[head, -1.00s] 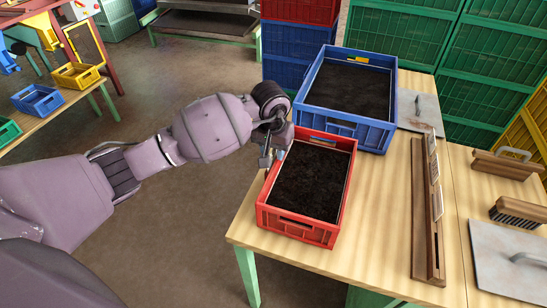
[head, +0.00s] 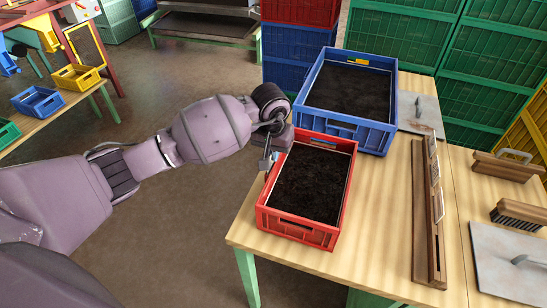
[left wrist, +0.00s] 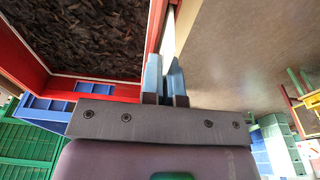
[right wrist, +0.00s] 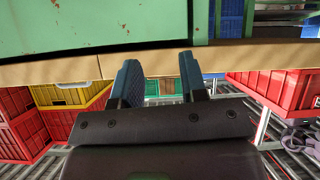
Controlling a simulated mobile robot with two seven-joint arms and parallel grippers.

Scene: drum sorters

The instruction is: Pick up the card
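The card (left wrist: 168,38) shows in the left wrist view as a narrow white strip, seen nearly edge-on, along the outer wall of the red crate (left wrist: 132,90). My left gripper (left wrist: 164,62) has its two blue fingers close together with the card between them. In the head view my left gripper (head: 267,163) points down at the left side of the red crate (head: 300,230); the card cannot be made out there. My right gripper (right wrist: 160,68) is open and empty, below a wooden table edge.
A blue crate (head: 380,128) of dark soil stands behind the red crate, which also holds soil. A wooden rack (head: 428,215), metal trowels and brushes (head: 518,213) lie to the right.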

